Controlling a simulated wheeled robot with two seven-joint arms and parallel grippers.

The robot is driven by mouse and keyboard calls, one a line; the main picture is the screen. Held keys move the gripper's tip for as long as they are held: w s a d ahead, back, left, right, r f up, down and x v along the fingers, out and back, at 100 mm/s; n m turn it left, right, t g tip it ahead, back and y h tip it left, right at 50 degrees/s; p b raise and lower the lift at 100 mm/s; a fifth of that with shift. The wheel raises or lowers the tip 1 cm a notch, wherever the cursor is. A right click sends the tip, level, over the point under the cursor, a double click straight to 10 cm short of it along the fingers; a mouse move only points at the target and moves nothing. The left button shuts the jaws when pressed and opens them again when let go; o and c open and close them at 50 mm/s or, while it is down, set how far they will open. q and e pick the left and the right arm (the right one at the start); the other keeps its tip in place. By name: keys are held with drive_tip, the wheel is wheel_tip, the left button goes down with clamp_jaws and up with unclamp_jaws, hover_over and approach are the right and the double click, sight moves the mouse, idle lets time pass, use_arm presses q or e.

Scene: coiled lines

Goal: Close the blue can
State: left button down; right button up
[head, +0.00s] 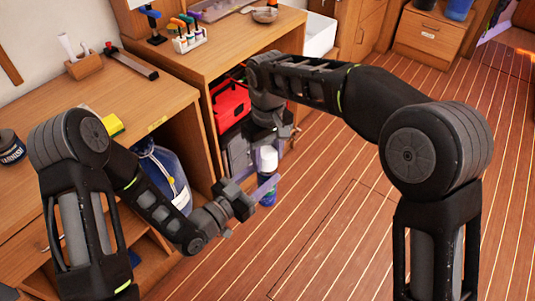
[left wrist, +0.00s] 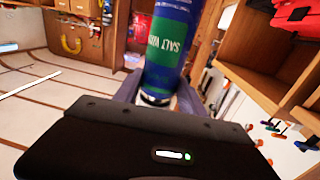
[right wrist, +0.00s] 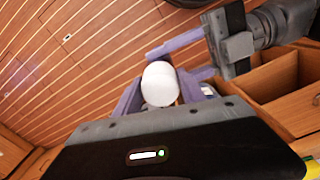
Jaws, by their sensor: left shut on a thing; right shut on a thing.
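The blue can (head: 267,198) shows low in front of the cabinet, largely covered by my left gripper (head: 268,186). A white rounded cap (head: 267,157) is just above the can. My right gripper (right wrist: 160,95) comes from above and is shut on this cap (right wrist: 160,82). The cap looks in line with the can in the head view. The seam between them is hidden by the fingers, so I cannot tell if they touch.
A blue bag (head: 163,180) and a red case (head: 231,104) sit in the open cabinet bays close by. The wooden counter (head: 60,115) holds a yellow sponge (head: 112,125) and small tools. The plank floor (head: 340,220) to the right is clear.

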drive_tip(key=shift+f, duration=0.45)
drive_tip(key=o, duration=1.4)
wheel_tip(320, 180, up, 8)
drive_tip(key=shift+f, duration=0.25)
